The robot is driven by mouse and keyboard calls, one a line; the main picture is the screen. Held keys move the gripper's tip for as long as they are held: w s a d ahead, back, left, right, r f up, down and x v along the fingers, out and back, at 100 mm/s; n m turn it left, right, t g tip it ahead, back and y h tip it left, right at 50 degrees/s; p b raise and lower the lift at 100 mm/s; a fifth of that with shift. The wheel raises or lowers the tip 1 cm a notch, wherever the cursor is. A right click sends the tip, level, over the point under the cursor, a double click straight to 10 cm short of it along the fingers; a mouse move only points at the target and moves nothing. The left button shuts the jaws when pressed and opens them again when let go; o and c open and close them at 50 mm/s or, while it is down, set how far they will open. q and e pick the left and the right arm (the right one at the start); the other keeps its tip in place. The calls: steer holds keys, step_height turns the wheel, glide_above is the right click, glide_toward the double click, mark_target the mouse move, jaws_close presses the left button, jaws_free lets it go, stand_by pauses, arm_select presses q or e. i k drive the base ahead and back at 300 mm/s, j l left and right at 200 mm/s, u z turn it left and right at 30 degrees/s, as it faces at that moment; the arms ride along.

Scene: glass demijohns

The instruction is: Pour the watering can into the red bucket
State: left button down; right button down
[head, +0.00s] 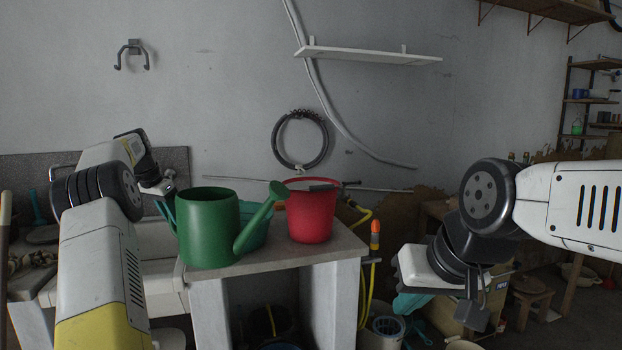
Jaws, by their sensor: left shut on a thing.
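The green watering can (207,230) is upright at the left of the stone bench top, its spout pointing right. Its rose is beside the left rim of the red bucket (312,218), apart from or in front of it; I cannot tell which. I cannot tell whether the can's base touches the bench. The bucket stands upright on the bench, with a dark bar across its rim. My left gripper (165,190) is shut on the can's handle, on its left side; its fingertips are partly hidden. My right gripper (473,312) hangs right of the bench, away from both; its jaw opening is unclear.
A teal container (256,228) stands behind the can's spout. The bench top (338,246) is bare in front of and right of the bucket. A yellow hose with an orange nozzle (375,234) hangs at its right end. A white shelf (370,55) is on the wall above.

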mark_target(310, 215)
steer(key=i, duration=2)
